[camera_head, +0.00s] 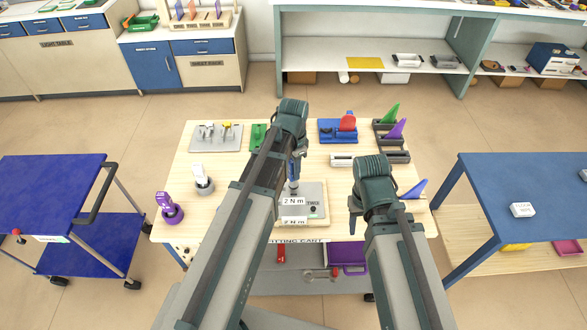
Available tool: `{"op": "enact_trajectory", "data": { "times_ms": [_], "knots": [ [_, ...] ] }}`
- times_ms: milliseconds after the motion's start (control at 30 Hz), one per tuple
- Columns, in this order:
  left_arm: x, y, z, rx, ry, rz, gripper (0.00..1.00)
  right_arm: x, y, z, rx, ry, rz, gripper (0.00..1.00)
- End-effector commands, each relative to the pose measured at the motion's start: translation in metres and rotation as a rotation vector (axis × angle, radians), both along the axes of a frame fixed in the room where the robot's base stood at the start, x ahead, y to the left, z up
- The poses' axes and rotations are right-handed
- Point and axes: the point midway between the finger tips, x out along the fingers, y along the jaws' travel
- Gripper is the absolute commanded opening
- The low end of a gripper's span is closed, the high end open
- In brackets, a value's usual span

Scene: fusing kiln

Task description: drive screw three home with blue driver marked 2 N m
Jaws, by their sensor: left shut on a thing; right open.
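A blue driver (293,171) stands roughly upright below my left gripper (296,154), which is shut on it. The driver's lower end is over the grey plate (320,190) on the fitting cart. Two white tags reading 2 N m show at the plate, one (293,201) just under the driver and one (294,220) at the plate's front. A label TWO (312,203) with a dark spot sits beside them. Screw three cannot be made out; my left arm hides the plate's left part. My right gripper (353,208) is open and empty, right of the plate.
The wooden cart top (230,165) also holds a purple holder (170,210), a grey holder with a white tool (202,182), a blue tray (337,134) and coloured wedges (397,129). Blue carts stand at left (50,180) and right (535,185), with floor between.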

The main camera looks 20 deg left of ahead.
Motion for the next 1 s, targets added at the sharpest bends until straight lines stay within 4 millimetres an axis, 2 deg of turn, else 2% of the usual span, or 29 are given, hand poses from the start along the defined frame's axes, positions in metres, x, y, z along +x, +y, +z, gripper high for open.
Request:
{"op": "enact_trajectory", "data": {
  "times_ms": [1000],
  "knots": [
    [-0.0001, -0.0001, -0.0068, 0.0, 0.0, 0.0, 0.0, 0.0, 0.0, -0.0067, 0.0, 0.0, 0.0, 0.5]
  ]
}}
